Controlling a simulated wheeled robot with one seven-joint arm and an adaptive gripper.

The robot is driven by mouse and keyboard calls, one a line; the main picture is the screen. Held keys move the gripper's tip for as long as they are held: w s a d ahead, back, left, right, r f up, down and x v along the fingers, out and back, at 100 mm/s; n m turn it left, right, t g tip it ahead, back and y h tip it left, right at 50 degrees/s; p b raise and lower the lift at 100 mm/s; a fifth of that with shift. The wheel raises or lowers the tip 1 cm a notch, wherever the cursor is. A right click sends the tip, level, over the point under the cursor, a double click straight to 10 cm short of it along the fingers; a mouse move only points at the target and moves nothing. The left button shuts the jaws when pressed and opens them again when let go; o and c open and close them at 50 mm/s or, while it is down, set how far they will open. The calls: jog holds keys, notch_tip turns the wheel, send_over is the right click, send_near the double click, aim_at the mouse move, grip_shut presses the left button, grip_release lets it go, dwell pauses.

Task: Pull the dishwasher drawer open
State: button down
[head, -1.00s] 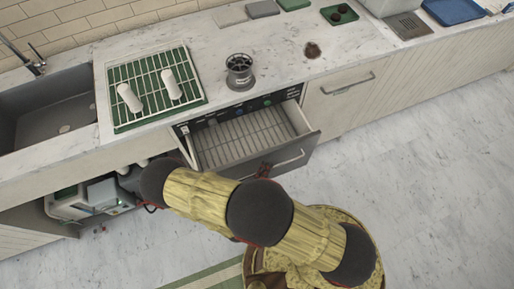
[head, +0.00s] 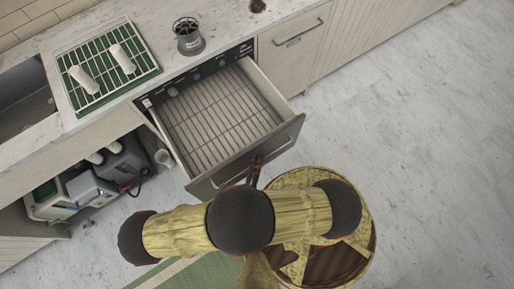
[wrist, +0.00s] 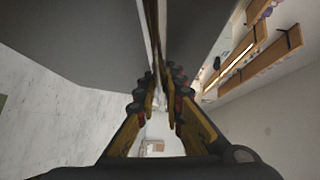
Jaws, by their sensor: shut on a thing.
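The dishwasher drawer (head: 222,120) is pulled well out from under the counter in the head view. Its wire rack floor looks empty. Its grey front panel carries a bar handle (head: 284,147) on the outer face. My gripper (head: 254,172) is at the middle of the drawer front, partly hidden by my arm. In the wrist view my gripper (wrist: 163,92) has its two fingers close together on the handle, seen edge-on. The exact contact is hard to make out there.
A green drying mat with a white rack (head: 138,77) and two white cylinders is on the counter, beside a metal grinder-like cup (head: 188,38). An open cabinet with a machine (head: 78,192) is at lower left. Marble floor at right (head: 430,150) is clear.

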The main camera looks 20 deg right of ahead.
jog(key=c, duration=2.2)
grip_release()
jog(key=shift+o, duration=0.2)
